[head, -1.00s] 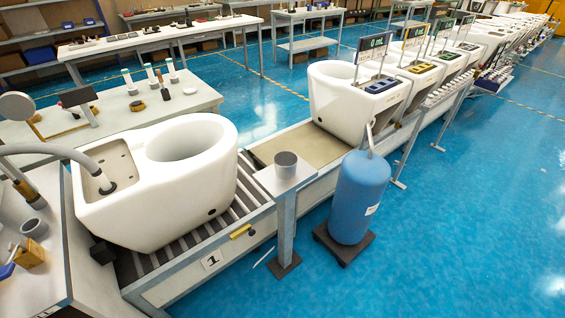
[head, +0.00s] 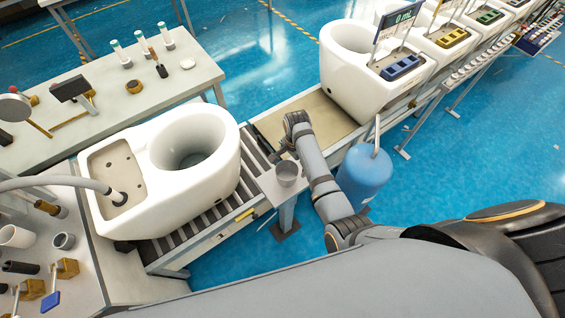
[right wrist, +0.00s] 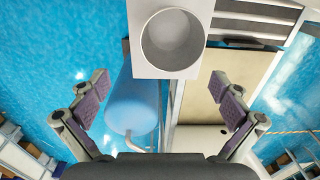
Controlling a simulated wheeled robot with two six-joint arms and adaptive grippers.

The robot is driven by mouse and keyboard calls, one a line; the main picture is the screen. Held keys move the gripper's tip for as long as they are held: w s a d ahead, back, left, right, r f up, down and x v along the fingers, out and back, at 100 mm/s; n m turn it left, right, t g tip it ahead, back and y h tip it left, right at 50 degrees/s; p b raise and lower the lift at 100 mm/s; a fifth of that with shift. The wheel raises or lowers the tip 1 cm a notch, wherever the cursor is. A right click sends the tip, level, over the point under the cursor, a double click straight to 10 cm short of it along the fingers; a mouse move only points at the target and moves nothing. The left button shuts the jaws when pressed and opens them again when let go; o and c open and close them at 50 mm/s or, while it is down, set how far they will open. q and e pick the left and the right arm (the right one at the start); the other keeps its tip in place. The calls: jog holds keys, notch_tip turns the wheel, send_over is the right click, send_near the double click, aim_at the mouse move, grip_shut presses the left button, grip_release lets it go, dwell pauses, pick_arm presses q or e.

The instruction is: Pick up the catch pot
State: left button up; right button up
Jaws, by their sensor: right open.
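The catch pot (head: 287,174), a grey open-topped cup, stands upright on a small square plate on a post beside the conveyor. In the right wrist view the pot (right wrist: 172,44) shows from above, its inside empty, at the top of the picture. My right gripper (head: 281,154) hangs just behind the pot in the head view, apart from it. In the right wrist view the gripper (right wrist: 158,86) has its fingers wide apart with nothing between them. My left gripper is not in view.
A white toilet body (head: 165,165) sits on the rollers left of the pot. A blue tank (head: 364,180) stands close on the right, partly behind my right arm. Another toilet body (head: 350,75) is further along. A side bench (head: 85,285) holds small cups and tools.

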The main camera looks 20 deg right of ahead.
notch_tip(320, 180, up, 2)
jog(key=w+a+m, duration=0.1)
jog(key=w+a, duration=0.1)
jog(key=b, duration=0.6)
send_over(287, 178)
notch_tip(287, 178, down, 11)
jog(key=shift+r, duration=0.4)
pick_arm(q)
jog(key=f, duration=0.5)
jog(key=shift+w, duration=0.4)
pick_arm(e)
jog(key=c, duration=1.1)
